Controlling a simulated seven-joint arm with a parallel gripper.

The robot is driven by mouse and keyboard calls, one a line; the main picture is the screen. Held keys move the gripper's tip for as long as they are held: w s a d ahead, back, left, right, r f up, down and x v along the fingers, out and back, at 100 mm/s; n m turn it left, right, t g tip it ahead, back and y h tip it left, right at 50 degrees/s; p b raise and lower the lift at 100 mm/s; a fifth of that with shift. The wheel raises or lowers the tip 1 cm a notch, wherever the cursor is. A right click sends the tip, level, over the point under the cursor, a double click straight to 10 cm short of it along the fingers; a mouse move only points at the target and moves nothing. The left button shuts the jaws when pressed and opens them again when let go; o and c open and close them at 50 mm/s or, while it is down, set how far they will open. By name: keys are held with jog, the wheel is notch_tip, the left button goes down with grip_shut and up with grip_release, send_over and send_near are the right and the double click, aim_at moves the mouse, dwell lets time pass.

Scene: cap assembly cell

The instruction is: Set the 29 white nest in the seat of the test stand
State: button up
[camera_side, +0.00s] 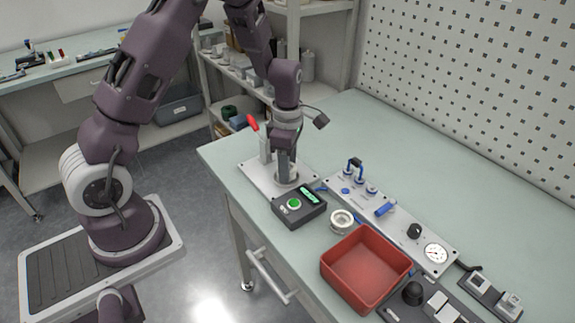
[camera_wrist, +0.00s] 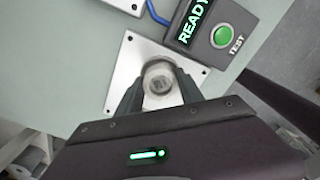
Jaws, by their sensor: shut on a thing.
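My gripper (camera_side: 287,170) points down over the test stand's metal base plate (camera_side: 256,182); in the wrist view its fingers (camera_wrist: 160,95) close on both sides of a round white nest (camera_wrist: 160,78). The nest is at the round seat on the plate (camera_wrist: 125,72). I cannot tell whether it rests fully in the seat or just above it, and the fingers hide its sides. A red-handled lever (camera_side: 253,123) stands on the plate behind my gripper. A dark test box (camera_side: 299,207) with a green button sits beside the plate; its display reads READY in the wrist view (camera_wrist: 210,30).
A white ring-shaped part (camera_side: 342,220) lies on the table between the test box and a red bin (camera_side: 366,267). A light panel (camera_side: 390,218) with blue fittings and a gauge lies to the right. The back of the table is clear.

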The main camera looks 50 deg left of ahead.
jog(key=shift+f, duration=0.3)
dwell(0.5)
jog(key=o, duration=1.4)
jog(key=shift+o, duration=0.2)
jog(key=shift+m, duration=0.4)
jog(key=r, duration=0.8)
jog(key=shift+s+d+r, duration=0.15)
jog(key=shift+d+r, duration=0.15)
jog(key=s+d+r+m+t, duration=0.2)
jog(key=s+d+r+m, duration=0.25)
jog(key=r+m, duration=0.35)
jog(key=s+d+r+m+t, duration=0.1)
jog(key=s+r+m, duration=0.3)
jog(key=s+m, duration=0.4)
jog(key=s+d+r+m+t, duration=0.2)
jog(key=s+r+m, duration=0.2)
jog(key=s+m, duration=0.4)
jog(key=shift+s+d+m+t, duration=0.3)
jog(key=shift+s+d, duration=0.1)
jog(key=shift+s, duration=0.5)
